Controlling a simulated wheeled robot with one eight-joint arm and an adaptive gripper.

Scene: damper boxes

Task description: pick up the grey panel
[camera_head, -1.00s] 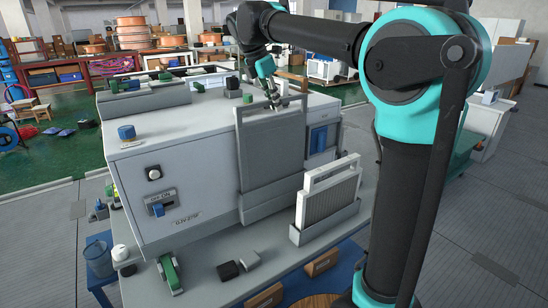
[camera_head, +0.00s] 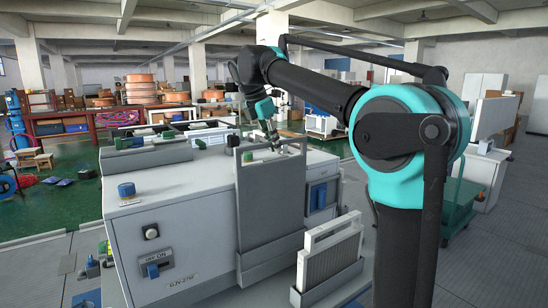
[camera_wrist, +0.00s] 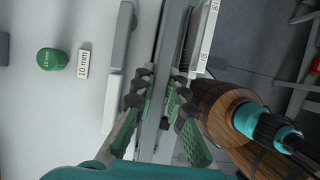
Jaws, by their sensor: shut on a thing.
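The grey panel (camera_head: 268,205) is a flat upright plate with a handle frame on top, in front of the grey machine box (camera_head: 190,260). Its lower end is in or behind the grey holder (camera_head: 275,262) on the box's front side; I cannot tell if it is clear of the holder. My gripper (camera_head: 275,143) is at the handle on the panel's top. In the wrist view my gripper (camera_wrist: 160,103) has its green fingers with dark pads on both sides of the panel's edge, shut on it. The panel hides part of the box.
A white ribbed panel (camera_head: 330,255) with a handle stands in another grey holder (camera_head: 328,287) close on the right. Blue and green knobs stand on the box top, including a blue knob (camera_head: 126,190). Open floor lies to the right.

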